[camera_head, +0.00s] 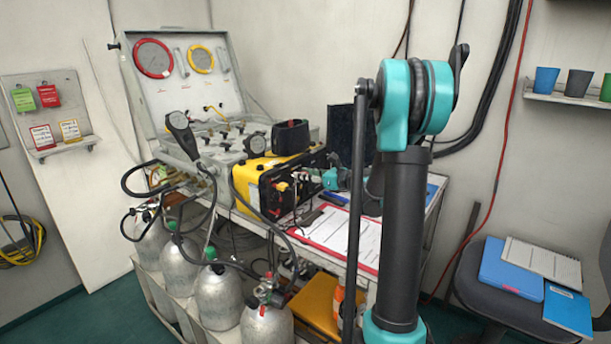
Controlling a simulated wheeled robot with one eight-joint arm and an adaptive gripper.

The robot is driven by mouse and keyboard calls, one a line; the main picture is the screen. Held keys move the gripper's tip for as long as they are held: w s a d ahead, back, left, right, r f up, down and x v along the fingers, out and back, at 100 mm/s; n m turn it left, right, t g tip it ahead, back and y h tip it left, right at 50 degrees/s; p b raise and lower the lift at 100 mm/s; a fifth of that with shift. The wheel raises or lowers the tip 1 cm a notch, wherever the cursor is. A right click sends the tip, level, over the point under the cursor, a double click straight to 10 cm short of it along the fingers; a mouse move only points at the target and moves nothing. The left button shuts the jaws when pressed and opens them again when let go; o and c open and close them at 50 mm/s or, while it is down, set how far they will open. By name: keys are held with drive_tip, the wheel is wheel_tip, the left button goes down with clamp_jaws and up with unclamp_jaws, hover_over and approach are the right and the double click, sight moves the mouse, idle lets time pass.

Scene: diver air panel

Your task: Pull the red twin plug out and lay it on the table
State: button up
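A yellow and black box (257,180) stands on the table (303,258), with its dark socket face turned to the right. My gripper (296,178) is at the face, close beside the red part. The teal wrist of my arm shows just right of it. The fingers are tiny and partly merged with the plugs and leads, so I cannot tell whether they touch or hold the plug.
A clipboard with paper (335,231) lies on the table in front of the box. An open gauge case (185,85) stands behind left. Several grey cylinders (217,297) and hoses are at the table's left. A chair (470,280) with notebooks stands right. My arm hides part of the table.

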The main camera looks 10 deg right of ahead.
clamp_jaws()
drive_tip(key=shift+f+v, duration=0.15)
drive_tip(key=shift+v, duration=0.7)
drive_tip(key=shift+f+v, duration=0.15)
drive_tip(key=shift+v, duration=0.75)
idle(0.5)
drive_tip(key=shift+s+d, duration=0.1)
